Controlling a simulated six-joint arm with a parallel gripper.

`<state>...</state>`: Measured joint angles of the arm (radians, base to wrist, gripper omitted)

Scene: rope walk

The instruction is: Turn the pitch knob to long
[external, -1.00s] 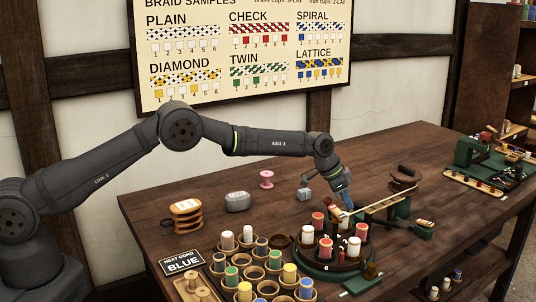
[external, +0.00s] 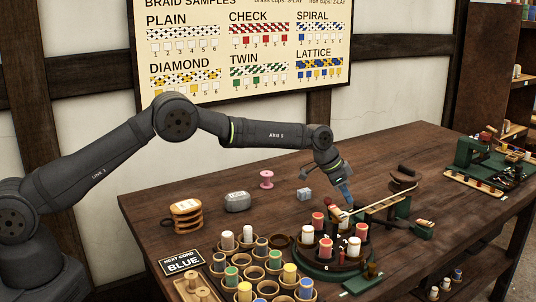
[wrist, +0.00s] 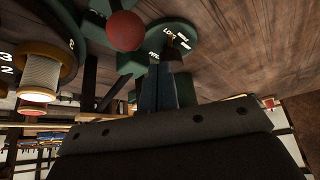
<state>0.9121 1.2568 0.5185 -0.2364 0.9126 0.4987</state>
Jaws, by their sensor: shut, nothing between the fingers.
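My gripper (external: 348,199) is shut and empty, reaching down beside the green-based braiding machine (external: 313,268). In the wrist view its blue-grey fingers (wrist: 164,72) are together, with their tips at the small dark pitch knob (wrist: 172,51). The knob sits on a green plate with white lettering, part of which reads like "LON" and "PITC". The fingers partly cover the knob; I cannot tell whether they touch it or which mark it points to. In the external view the knob is too small to make out.
A red ball (wrist: 124,30) stands close beside the fingers. Bobbins with red and white thread (external: 319,219) stand on the machine. Cups of coloured bobbins (external: 246,291) are in front. A pale bar (external: 385,202) runs past the gripper. The table's back left is mostly clear.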

